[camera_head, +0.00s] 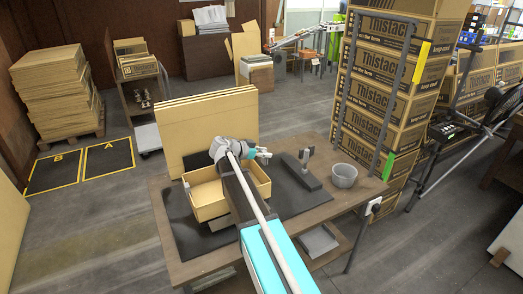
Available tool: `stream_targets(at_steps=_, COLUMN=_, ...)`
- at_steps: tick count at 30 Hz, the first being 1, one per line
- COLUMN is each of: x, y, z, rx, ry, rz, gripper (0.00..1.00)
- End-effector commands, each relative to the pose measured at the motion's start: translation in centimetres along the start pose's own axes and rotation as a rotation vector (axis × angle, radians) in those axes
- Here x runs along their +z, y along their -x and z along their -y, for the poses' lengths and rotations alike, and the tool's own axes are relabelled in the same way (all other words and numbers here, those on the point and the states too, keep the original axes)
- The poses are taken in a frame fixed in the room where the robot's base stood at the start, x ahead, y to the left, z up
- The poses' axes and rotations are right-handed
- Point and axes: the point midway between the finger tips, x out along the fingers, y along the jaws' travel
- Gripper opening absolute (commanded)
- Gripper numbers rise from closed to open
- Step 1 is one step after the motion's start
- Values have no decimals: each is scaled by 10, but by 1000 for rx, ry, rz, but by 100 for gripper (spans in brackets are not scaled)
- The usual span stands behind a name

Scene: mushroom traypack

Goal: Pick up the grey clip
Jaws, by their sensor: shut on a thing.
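My gripper (261,154) is above the table, over the right rear side of the open cardboard box (212,210). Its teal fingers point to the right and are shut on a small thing. The held thing is too small and too hidden to make out. I cannot pick out a grey clip for certain anywhere in view. My arm covers part of the box and table.
The wooden table (190,268) has black mats. A dark upright tool (306,170) and a grey bowl (343,176) stand on the right. Flat cardboard sheets (206,128) stand behind the box. Tall stacked cartons (378,80) rise behind right.

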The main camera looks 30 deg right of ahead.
Motion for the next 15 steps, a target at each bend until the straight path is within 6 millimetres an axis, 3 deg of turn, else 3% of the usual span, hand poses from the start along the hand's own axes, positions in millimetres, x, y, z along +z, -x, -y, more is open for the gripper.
stream_targets(at_steps=3, x=-20, y=8, z=-15, rx=0, ry=0, rz=0, gripper=19)
stream_targets(at_steps=9, x=-35, y=12, z=-59, rx=1, ry=-1, rz=0, gripper=19)
stream_targets(at_steps=15, x=-46, y=15, z=-86, rx=0, ry=0, rz=0, gripper=19)
